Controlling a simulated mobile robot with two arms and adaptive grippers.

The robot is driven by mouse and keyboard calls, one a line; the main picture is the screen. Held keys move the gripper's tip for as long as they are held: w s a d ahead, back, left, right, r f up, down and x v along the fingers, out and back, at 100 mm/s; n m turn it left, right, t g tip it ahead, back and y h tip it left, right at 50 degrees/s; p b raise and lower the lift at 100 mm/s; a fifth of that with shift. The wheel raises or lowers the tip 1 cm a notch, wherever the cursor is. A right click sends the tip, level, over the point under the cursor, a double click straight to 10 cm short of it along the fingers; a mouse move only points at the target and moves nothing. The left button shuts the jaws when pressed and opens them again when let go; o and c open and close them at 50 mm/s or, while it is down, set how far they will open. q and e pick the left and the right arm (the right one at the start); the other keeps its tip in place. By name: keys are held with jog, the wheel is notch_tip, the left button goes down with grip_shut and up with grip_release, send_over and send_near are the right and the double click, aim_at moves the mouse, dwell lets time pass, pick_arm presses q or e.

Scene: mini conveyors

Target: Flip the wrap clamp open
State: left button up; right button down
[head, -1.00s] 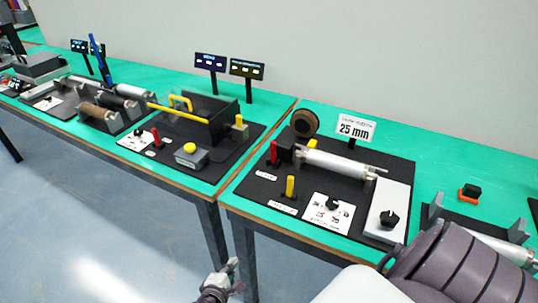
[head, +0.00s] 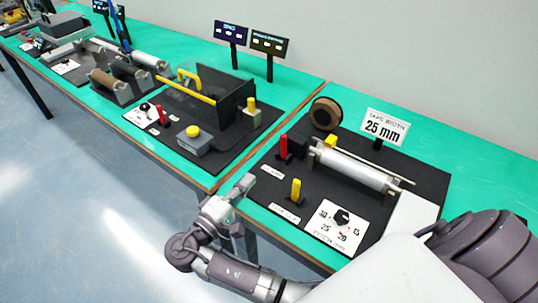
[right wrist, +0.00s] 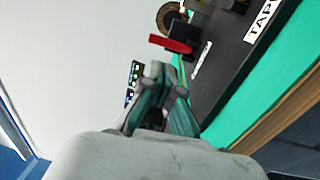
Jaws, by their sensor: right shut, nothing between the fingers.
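The tape-wrap station has a red lever (head: 283,147), upright beside a black block, and a yellow lever (head: 296,190) in front of the silver roller (head: 352,170). Small labels lie by both levers, too small to read surely, so I cannot tell for certain which is the wrap clamp. My right gripper (head: 246,184) is shut and empty, by the table's front edge, left of and below the red lever and apart from it. In the right wrist view the shut fingers (right wrist: 158,72) show below the red lever (right wrist: 170,44). My left gripper is not in view.
A brown tape roll (head: 325,113) stands behind the red lever. A white dial plate (head: 335,228) lies at the board's front. The neighbouring station has a yellow button box (head: 193,140) and a black guard. Green table is bare around the board's left edge.

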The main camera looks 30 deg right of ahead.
aim_at(282, 142)
jog(key=x, duration=0.1)
jog(key=p+x, duration=0.1)
jog(key=x, duration=0.2)
jog(key=shift+d+r, duration=0.1)
jog(key=shift+r, duration=0.25)
jog(key=p+x, duration=0.2)
jog(key=x, duration=0.5)
jog(key=shift+w+d+f, duration=0.1)
jog(key=shift+w+d, duration=0.1)
jog(key=shift+d, duration=0.05)
jog(key=shift+w+d+f, duration=0.1)
jog(key=shift+w+d, duration=0.15)
jog(key=shift+d, duration=0.3)
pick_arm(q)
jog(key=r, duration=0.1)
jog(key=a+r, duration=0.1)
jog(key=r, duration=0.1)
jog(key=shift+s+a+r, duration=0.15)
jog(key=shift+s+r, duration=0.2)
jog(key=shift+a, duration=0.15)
